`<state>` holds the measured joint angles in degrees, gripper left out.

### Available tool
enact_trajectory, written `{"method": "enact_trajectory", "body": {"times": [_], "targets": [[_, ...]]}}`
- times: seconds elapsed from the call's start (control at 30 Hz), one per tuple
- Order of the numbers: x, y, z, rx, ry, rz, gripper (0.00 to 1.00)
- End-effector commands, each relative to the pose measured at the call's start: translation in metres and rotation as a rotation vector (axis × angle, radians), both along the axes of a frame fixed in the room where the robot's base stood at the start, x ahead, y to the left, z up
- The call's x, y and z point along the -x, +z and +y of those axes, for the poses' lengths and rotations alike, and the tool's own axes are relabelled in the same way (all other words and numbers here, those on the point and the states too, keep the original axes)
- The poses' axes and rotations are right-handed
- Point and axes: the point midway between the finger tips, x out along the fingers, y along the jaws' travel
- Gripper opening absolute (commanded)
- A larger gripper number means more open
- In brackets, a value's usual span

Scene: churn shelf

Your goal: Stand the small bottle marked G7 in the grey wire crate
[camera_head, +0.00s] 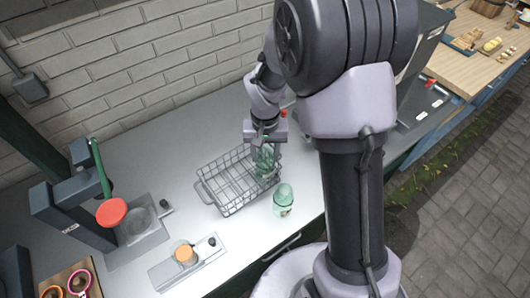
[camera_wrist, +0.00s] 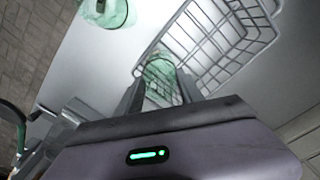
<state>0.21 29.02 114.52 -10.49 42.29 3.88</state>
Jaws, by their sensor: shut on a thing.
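The grey wire crate (camera_head: 228,186) stands on the light counter in the head view. Its wire wall and floor also show in the wrist view (camera_wrist: 222,45). My gripper (camera_head: 265,143) is over the crate's right part, pointing down. It is shut on a small green clear bottle (camera_head: 265,163), which also shows between the fingers in the wrist view (camera_wrist: 160,82). The bottle looks upright at the crate's right end; I cannot tell whether it touches the crate floor. Its mark is not readable. A second green bottle (camera_head: 284,199) stands on the counter outside the crate, its mark also unreadable.
A flat grey fixture with an orange-topped jar (camera_head: 184,253) lies at the front left. A dark machine with a red disc (camera_head: 111,212) stands farther left. A wooden board with round items (camera_head: 68,283) is at the lower left. A brick wall (camera_head: 130,70) runs behind the counter.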

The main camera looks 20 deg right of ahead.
Motion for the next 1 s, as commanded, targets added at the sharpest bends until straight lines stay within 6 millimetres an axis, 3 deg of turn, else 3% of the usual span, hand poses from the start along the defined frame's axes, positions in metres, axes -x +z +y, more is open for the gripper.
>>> {"method": "enact_trajectory", "body": {"times": [0.67, 0.7, 0.8, 1.0], "targets": [[-0.0003, -0.0055, -0.0001, 0.0, 0.0, -0.001, 0.0], [-0.0003, -0.0055, -0.0001, 0.0, 0.0, -0.001, 0.52], [-0.0003, -0.0055, -0.0001, 0.0, 0.0, -0.001, 0.7], [-0.0002, -0.0056, 0.0, 0.0, 0.0, 0.0, 0.7]]}}
